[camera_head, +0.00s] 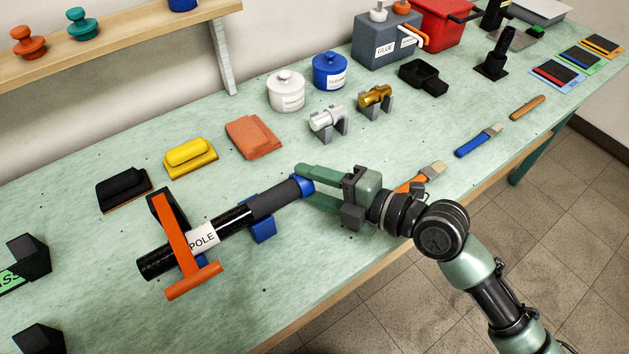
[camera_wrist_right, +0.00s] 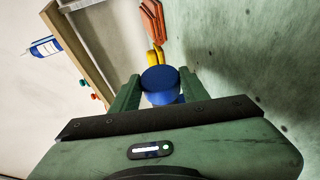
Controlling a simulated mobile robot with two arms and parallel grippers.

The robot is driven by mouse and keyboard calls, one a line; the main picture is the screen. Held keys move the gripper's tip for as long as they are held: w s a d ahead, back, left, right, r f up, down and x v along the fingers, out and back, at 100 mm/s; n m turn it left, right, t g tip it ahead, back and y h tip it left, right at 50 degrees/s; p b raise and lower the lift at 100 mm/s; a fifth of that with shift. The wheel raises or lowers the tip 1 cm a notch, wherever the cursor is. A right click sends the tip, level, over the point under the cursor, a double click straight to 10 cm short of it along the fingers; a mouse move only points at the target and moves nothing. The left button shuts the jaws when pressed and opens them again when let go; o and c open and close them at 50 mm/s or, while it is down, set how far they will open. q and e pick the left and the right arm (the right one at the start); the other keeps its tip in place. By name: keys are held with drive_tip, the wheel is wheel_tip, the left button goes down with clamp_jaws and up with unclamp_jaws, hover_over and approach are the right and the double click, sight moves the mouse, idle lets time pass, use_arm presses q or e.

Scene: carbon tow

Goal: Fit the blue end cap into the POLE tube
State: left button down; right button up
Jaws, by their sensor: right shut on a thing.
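The black POLE tube (camera_head: 225,226) lies on blue supports (camera_head: 263,231) on the green bench, under an orange clamp bar (camera_head: 176,235). My right gripper (camera_head: 305,186) is at the tube's right end, shut on the blue end cap (camera_head: 304,184). In the head view the cap meets the tube's end; I cannot tell how deep it sits. The right wrist view shows the blue cap (camera_wrist_right: 160,81) between the two green fingers, and the tube is hidden there. My left gripper is not in view.
A yellow block (camera_head: 190,156), an orange block (camera_head: 253,137) and a black block (camera_head: 123,189) stand behind the tube. An orange-handled brush (camera_head: 411,183) lies by my right wrist. White (camera_head: 286,92) and blue (camera_head: 330,71) pots stand farther back.

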drive_tip(key=shift+s+a, duration=0.25)
drive_tip(key=shift+a, duration=0.05)
idle(0.9)
drive_tip(key=o, duration=1.2)
drive_tip(key=shift+o, duration=0.9)
drive_tip(key=shift+a, duration=0.15)
